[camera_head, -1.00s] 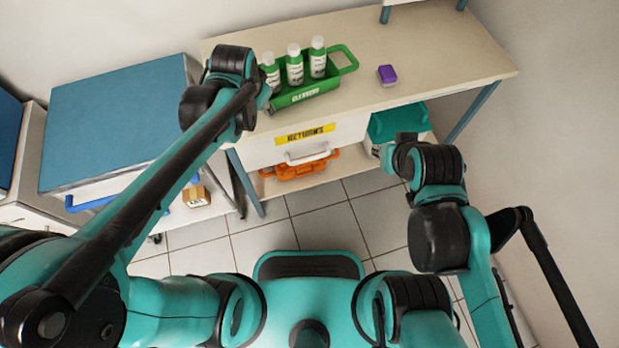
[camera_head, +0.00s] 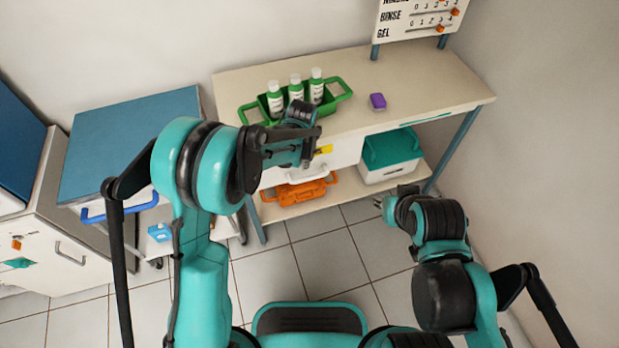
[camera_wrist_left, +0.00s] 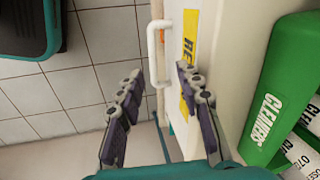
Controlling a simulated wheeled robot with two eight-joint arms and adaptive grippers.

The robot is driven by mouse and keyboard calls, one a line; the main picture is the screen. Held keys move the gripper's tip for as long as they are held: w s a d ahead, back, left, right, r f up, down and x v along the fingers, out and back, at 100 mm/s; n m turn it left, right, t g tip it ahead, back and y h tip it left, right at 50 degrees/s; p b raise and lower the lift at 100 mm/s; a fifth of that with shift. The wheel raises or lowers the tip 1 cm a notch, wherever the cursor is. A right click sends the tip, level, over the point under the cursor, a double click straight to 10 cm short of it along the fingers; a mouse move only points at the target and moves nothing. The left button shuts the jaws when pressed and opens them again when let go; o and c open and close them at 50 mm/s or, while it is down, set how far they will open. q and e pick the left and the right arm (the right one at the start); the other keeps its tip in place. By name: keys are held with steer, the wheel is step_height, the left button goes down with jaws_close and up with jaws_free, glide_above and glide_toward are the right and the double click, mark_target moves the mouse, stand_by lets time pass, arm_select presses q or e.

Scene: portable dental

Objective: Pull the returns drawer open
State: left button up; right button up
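The returns drawer (camera_head: 345,152) has a white front under the bench top and looks closed. Its yellow label (camera_head: 323,150) is mostly hidden by my left gripper (camera_head: 312,148) in the head view. The white bar handle (camera_head: 308,175) shows just below that gripper. In the left wrist view, my left gripper (camera_wrist_left: 158,74) is open, its fingertips apart. The handle (camera_wrist_left: 152,50) lies just ahead, between the lines of the fingers, and no grip on it shows. The label (camera_wrist_left: 190,38) is right of the handle. My right gripper (camera_head: 382,203) hangs low at the right; its fingers are unclear.
A green caddy (camera_head: 333,105) with white bottles and a purple block (camera_head: 377,101) stand on the bench top (camera_head: 430,85). An orange basket (camera_head: 290,205) and a teal-lidded box (camera_head: 390,150) sit on the shelf below. Tiled floor (camera_head: 270,275) in front is clear.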

arm_select(q)
steer(key=m, duration=0.2)
glide_toward(309, 177)
steer(key=shift+g, duration=0.3)
steer(key=f+b, duration=0.1)
steer(key=f, duration=0.1)
steer(key=w+f+b, duration=0.1)
steer(key=f, duration=0.5)
steer(key=shift+w+a+f+b, duration=0.1)
steer(key=shift+w+b, duration=0.3)
jaws_close()
